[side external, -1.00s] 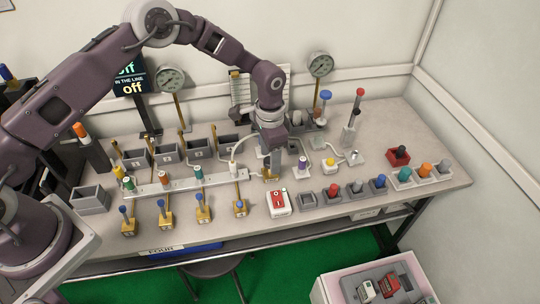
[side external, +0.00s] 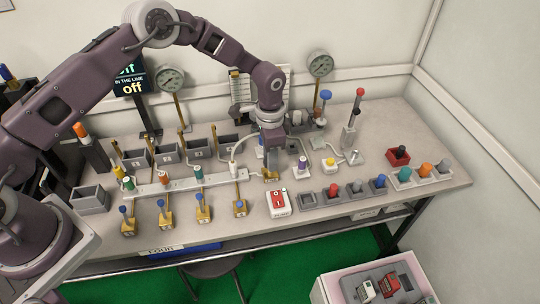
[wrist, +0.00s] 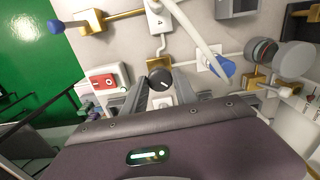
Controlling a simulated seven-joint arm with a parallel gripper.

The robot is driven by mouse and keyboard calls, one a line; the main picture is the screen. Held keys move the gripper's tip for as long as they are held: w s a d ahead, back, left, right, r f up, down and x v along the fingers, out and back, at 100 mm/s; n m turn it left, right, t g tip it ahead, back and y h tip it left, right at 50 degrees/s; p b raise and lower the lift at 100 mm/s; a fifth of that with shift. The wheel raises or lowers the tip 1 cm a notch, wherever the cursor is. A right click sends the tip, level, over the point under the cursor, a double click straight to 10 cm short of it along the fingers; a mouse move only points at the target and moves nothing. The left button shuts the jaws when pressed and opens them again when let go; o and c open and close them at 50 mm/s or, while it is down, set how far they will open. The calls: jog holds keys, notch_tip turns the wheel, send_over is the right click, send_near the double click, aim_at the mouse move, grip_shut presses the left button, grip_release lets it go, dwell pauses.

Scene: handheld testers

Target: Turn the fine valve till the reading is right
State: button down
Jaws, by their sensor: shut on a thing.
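A round black knob with a white mark (wrist: 160,77), which looks like the fine valve, sits on a brass fitting. My gripper (wrist: 159,86) has one finger on each side of it and is shut on it. In the side external view my gripper (side external: 271,171) is low over the bench at the brass fitting and hides the knob. Two round dial gauges stand on posts at the back, a left gauge (side external: 172,78) and a right gauge (side external: 320,65). Their needles are too small to read. A dark display (side external: 130,80) shows "off" and "IN THE LINE".
A red and white handheld tester (side external: 278,202) lies just in front of my gripper, and shows in the wrist view (wrist: 106,81). Brass valves with blue handles, such as one valve (side external: 240,208), line the front left. A row of sockets with coloured plugs (side external: 357,188) is at right.

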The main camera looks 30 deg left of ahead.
jog(key=m, duration=0.9)
dwell(0.6)
jog(key=c, duration=1)
grip_release()
jog(key=shift+o, duration=0.2)
notch_tip(320, 180, up, 7)
jog(key=shift+r, duration=0.1)
